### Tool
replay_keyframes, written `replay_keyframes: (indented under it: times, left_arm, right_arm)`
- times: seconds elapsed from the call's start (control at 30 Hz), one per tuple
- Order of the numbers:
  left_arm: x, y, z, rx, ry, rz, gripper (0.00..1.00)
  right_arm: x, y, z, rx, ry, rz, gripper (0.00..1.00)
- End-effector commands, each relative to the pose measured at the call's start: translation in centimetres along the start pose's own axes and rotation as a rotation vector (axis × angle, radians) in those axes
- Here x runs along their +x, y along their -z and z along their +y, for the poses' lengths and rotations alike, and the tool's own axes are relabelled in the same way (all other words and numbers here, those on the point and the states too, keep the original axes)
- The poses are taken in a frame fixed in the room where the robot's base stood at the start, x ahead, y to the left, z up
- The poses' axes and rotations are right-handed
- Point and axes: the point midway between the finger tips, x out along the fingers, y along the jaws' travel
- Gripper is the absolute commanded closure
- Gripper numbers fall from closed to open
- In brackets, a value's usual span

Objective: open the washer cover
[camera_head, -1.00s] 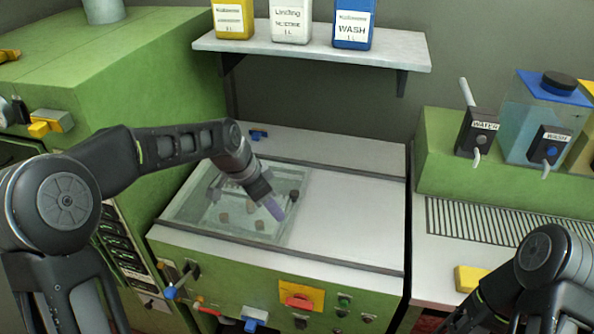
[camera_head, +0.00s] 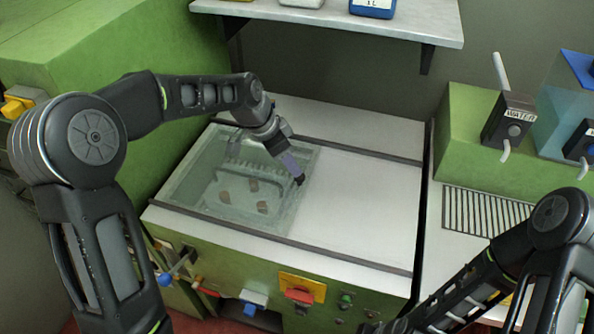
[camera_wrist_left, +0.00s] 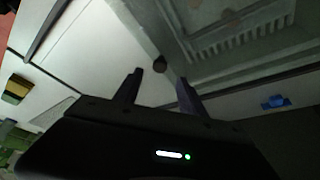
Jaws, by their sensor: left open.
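The washer cover (camera_head: 190,180) is a clear panel lying flat over the left part of the washer's white top. A small dark knob stands at its right edge; it shows clearly in the left wrist view (camera_wrist_left: 159,66). My left gripper (camera_head: 294,168) is right by the knob in the head view. In the left wrist view its two fingers (camera_wrist_left: 160,80) are apart, with the knob just beyond and between the tips. I cannot tell whether they touch it. My right arm shows at the lower right, but its gripper is out of view.
Several cork stoppers (camera_head: 262,207) and a toothed rack lie under the clear panel. The white top (camera_head: 360,200) right of it is bare. A shelf (camera_head: 430,20) with bottles hangs above. A green unit with a WATER tap (camera_head: 508,120) and a drain grille stand at right.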

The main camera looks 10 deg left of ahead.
Motion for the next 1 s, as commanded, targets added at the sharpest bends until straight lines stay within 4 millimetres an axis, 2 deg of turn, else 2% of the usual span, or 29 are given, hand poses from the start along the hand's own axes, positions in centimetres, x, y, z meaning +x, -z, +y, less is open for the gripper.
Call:
replay_keyframes:
  times: [0.2, 0.4, 0.77, 1.0]
  left_arm:
    - [3.3, 0.0, 0.1, 0.000, -0.004, -0.003, 0.52]
    - [5.8, 0.0, 0.1, -0.001, -0.002, -0.001, 0.52]
    - [6.4, 0.0, 0.0, 0.000, 0.000, 0.000, 0.53]
    - [6.4, 0.0, 0.0, 0.000, 0.000, 0.000, 0.73]
  right_arm:
    - [-0.9, -0.1, -0.3, 0.002, -0.003, -0.002, 1.00]
    - [-1.3, -0.2, -0.4, 0.003, -0.005, -0.004, 1.00]
    - [-1.3, -0.2, -0.3, 0.003, -0.005, -0.004, 1.00]
    - [-1.3, -0.2, -0.4, 0.003, -0.005, -0.004, 1.00]
